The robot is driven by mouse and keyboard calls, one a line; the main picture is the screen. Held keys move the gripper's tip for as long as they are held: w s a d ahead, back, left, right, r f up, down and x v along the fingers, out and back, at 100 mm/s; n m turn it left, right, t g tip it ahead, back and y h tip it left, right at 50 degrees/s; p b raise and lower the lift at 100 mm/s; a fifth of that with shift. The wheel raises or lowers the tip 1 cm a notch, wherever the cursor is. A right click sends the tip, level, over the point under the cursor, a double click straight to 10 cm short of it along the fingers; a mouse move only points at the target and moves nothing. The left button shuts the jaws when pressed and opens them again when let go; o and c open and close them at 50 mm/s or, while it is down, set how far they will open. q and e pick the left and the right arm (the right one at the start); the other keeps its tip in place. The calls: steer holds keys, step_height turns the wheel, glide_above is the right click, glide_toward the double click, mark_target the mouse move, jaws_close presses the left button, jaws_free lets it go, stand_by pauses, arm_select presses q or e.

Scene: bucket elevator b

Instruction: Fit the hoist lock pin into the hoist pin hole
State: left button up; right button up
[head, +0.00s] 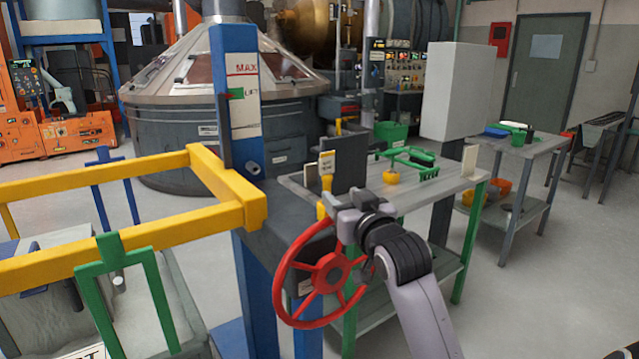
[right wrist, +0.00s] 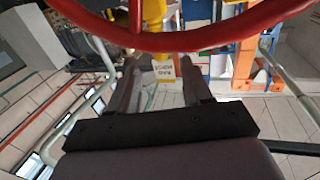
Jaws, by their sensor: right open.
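The tag also shows in the right wrist view (right wrist: 163,73), beyond and between my fingers. My right gripper (head: 344,204) is open beside the yellow piece, just above the wheel rim. Its fingers show in the right wrist view (right wrist: 163,92); I cannot tell whether they touch the yellow piece. A small grey round fitting (head: 253,168) on the blue post may be the hoist pin hole. My left gripper is not in view.
The red handwheel (head: 332,270) is close below my right gripper, and its rim crosses the top of the right wrist view (right wrist: 190,38). A yellow frame (head: 222,185) extends left from the blue post (head: 240,80). A workbench (head: 435,190) stands behind.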

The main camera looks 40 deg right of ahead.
mark_target(329, 184)
steer(key=shift+p+x, duration=0.7)
steer(key=shift+x, duration=2.55)
jaws_close()
